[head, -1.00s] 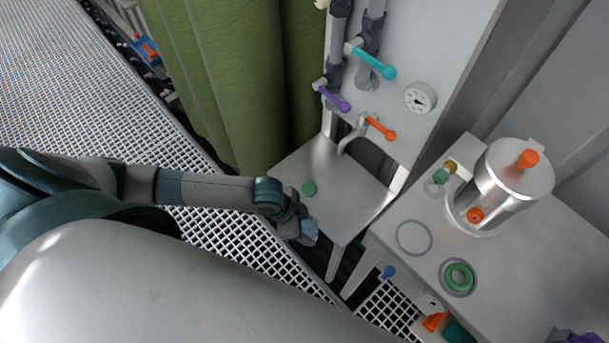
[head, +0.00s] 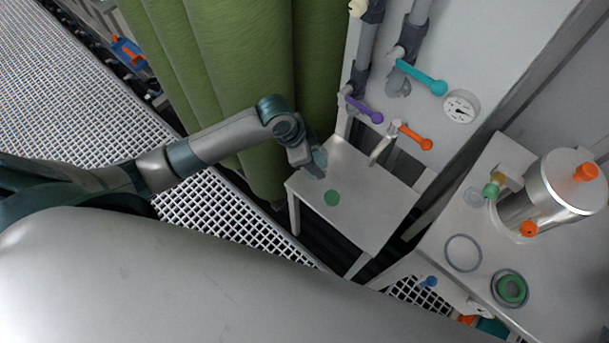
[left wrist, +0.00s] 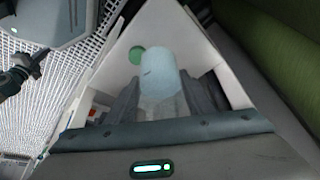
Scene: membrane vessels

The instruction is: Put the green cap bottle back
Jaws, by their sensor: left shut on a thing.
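My left gripper (head: 313,163) is shut on a pale, bluish translucent bottle (left wrist: 158,78), seen between the fingers in the left wrist view. A small bluish part of it shows at the fingertips in the head view. I cannot see a green cap on it. The gripper is above the far left part of a small grey table (head: 365,212). A flat-looking green disc (head: 332,198) is on that table, just below and right of the gripper. The disc also shows in the left wrist view (left wrist: 137,55), beside the bottle. My right gripper is not in view.
Behind the table is a panel with a teal lever (head: 422,77), a purple lever (head: 364,110), an orange lever (head: 414,136) and a gauge (head: 461,107). A steel vessel (head: 545,200) stands on the right bench. A green curtain (head: 225,75) hangs close behind my left arm.

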